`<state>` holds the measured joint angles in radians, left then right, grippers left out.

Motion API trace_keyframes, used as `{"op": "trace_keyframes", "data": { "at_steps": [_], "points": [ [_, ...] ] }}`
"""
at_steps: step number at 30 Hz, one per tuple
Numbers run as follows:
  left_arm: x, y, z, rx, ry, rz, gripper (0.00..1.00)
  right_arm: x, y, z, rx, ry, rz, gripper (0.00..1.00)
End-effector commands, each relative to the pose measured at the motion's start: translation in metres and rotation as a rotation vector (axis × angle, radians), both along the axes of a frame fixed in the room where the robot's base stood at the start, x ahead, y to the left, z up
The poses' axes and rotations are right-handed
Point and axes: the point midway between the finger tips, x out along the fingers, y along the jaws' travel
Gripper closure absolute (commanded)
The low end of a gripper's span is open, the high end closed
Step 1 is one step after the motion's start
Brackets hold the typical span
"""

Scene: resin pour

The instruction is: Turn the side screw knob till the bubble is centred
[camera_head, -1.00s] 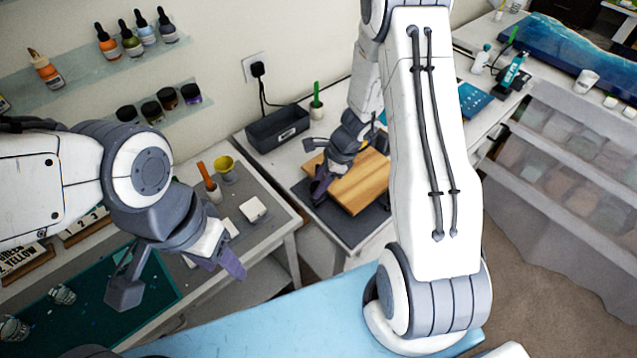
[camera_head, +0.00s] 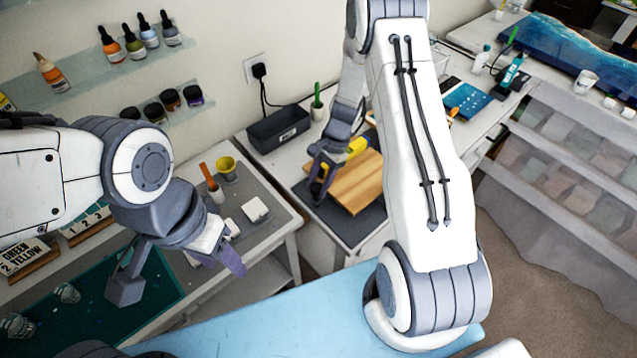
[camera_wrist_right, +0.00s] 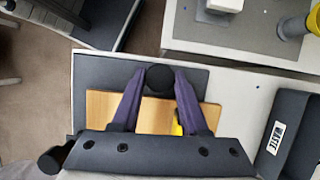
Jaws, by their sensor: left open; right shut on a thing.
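A wooden board (camera_head: 358,182) lies on a dark mat on the white bench; it also shows in the right wrist view (camera_wrist_right: 100,108). A yellow level (camera_head: 357,147) rests on the board, and a sliver of it (camera_wrist_right: 178,126) shows between the fingers in the right wrist view. Its bubble cannot be read. My right gripper (camera_head: 320,188) is at the board's left side. In the right wrist view, its purple fingers are shut on a round black knob (camera_wrist_right: 160,78) at the board's edge. My left gripper (camera_head: 182,275) is open and empty, above the nearer left bench.
A dark waste bin (camera_head: 278,130) stands behind the board; it also shows in the right wrist view (camera_wrist_right: 288,140). A yellow cup (camera_head: 226,168) and white blocks (camera_head: 254,209) stand on the left bench. A blue surface (camera_head: 290,315) lies in front, below my right arm.

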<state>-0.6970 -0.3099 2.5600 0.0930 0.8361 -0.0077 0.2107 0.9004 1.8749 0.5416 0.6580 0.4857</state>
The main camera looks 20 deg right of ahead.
Motion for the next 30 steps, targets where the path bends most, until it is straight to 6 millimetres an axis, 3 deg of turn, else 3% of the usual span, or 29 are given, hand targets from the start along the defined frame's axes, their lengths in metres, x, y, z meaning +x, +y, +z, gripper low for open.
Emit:
{"op": "trace_keyframes", "data": {
  "at_steps": [15,30],
  "points": [
    [0.000,0.000,-0.014,0.000,0.000,0.003,0.50,0.005,0.001,0.001,-0.005,-0.014,0.474,1.00],
    [0.000,0.000,-0.021,0.000,0.000,0.004,0.50,0.005,0.002,0.003,-0.010,-0.018,0.718,1.00]
  ]
}}
